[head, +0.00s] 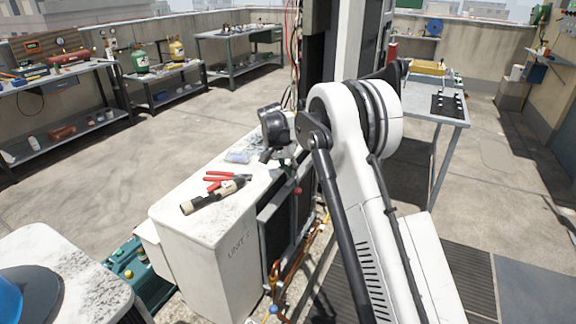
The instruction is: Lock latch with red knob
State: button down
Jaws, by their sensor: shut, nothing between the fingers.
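A small red knob (298,190) shows on the upper side of the condenser unit (205,262), just below the edge of its pale top. The latch it belongs to is too small to make out clearly. My gripper (281,163) is at the end of the white arm, above and slightly left of the red knob and near the edge of the unit top. It is small, dark and partly hidden by the wrist. It is shut and holds nothing. I cannot tell whether it touches the unit.
Red-handled pliers (222,180) and a dark-and-tan tool (211,196) lie on the unit top. Copper pipes (290,268) run along its open side. A second unit (62,262) stands at front left. A grey table (436,112) stands right of my arm. The floor at left is clear.

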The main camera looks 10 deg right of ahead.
aim_at(297, 189)
jog(key=x, duration=0.6)
jog(key=shift+b, duration=0.3)
jog(key=shift+f, duration=0.15)
